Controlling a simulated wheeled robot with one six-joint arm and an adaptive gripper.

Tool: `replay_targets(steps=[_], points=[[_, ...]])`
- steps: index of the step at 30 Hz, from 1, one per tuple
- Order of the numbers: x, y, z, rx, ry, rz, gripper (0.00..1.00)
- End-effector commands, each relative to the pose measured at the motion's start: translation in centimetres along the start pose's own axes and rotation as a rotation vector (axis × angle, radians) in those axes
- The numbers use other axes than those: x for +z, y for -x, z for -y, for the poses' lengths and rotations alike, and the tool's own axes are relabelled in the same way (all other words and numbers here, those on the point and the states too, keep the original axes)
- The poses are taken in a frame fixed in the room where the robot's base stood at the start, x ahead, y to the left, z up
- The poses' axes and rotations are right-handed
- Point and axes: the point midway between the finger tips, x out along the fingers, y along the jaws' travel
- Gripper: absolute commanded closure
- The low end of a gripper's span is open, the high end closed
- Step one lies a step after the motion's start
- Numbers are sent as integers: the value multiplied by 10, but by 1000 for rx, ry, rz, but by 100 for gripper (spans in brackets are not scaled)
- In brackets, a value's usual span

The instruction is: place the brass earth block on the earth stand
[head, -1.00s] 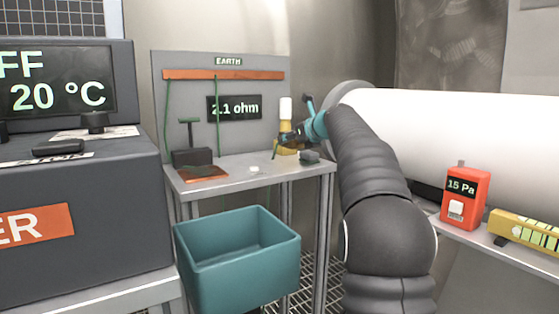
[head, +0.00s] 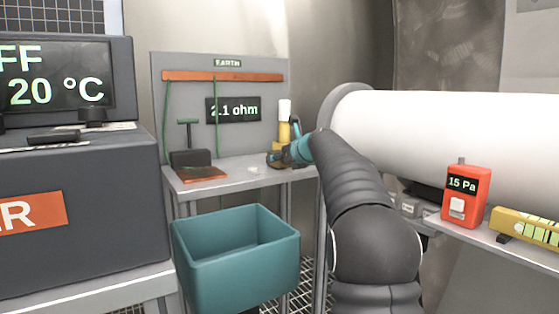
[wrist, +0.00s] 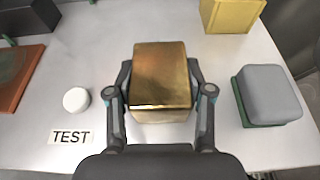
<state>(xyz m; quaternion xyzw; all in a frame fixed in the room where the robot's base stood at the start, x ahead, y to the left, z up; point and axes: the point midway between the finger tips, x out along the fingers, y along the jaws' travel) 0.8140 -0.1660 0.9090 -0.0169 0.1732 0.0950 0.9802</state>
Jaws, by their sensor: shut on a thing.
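The brass earth block (wrist: 161,80) is a shiny gold box between my gripper's fingers in the wrist view. My gripper (wrist: 160,97) is shut on it, one finger on each side. In the head view my gripper (head: 279,158) is low over the right part of the grey-topped earth stand (head: 230,180), which has an EARTH back panel (head: 182,100). The block is hard to make out there. I cannot tell whether its underside touches the top. A white round button (wrist: 76,99) and a TEST label (wrist: 71,137) lie left of the block.
A grey block on a green base (wrist: 268,96) is close right of my gripper. A yellow block (wrist: 232,14) stands behind. A copper plate (head: 203,174) and a dark box (head: 190,158) are at left. A teal bin (head: 238,262) is in front; a white cylinder (head: 450,130) is right.

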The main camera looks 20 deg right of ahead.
Motion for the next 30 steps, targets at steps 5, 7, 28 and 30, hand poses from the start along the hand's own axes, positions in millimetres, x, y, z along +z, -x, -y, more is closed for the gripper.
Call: replay_targets(steps=[5,7,28,30], points=[[-2,-1,0,0,0,0,34],[-2,-1,0,0,0,0,23],[1,57,1,-3,0,1,23],[1,71,1,-4,-1,2,23]])
